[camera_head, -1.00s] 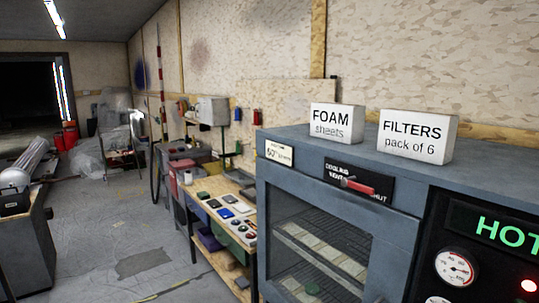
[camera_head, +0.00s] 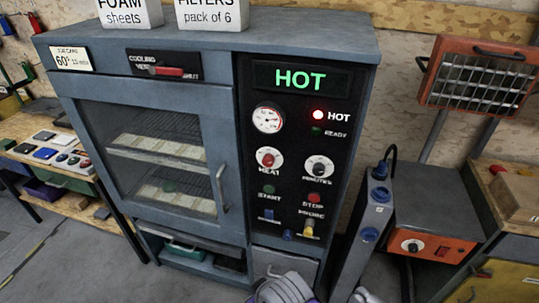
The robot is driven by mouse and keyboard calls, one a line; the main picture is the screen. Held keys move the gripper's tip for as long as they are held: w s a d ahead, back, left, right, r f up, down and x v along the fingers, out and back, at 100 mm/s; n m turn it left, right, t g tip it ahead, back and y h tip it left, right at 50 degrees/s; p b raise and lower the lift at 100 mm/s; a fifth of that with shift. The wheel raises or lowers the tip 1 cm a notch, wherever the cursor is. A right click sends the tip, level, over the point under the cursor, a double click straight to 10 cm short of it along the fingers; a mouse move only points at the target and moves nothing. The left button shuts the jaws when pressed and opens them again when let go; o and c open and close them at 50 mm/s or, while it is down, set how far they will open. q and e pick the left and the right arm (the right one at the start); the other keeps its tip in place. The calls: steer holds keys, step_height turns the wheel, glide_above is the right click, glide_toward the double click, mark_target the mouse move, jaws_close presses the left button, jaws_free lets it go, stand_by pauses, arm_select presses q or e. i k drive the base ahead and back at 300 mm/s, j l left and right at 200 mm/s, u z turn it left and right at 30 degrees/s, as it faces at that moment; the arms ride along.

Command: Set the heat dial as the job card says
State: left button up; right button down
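The heat dial (camera_head: 269,158) is a red knob on a white ring, on the oven's black control panel; its exact setting is too small to read. The job card (camera_head: 72,59) is a white label at the oven's upper left; it reads 60°, with smaller text that looks like 15 min. The oven (camera_head: 225,110) is blue-grey with its glass door shut. Its display (camera_head: 300,78) reads HOT in green, and the red HOT lamp (camera_head: 318,115) is lit. Grey parts that look like mine show at the bottom edge; no gripper fingertips can be made out.
A round gauge (camera_head: 267,119), a minutes dial (camera_head: 318,168), a green start button (camera_head: 268,189) and a red stop button (camera_head: 315,198) surround the heat dial. A red vent lever (camera_head: 167,71) is above the door. An orange heater (camera_head: 478,75) stands at right.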

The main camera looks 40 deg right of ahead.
mark_target(268, 160)
steer(key=z, duration=1.55)
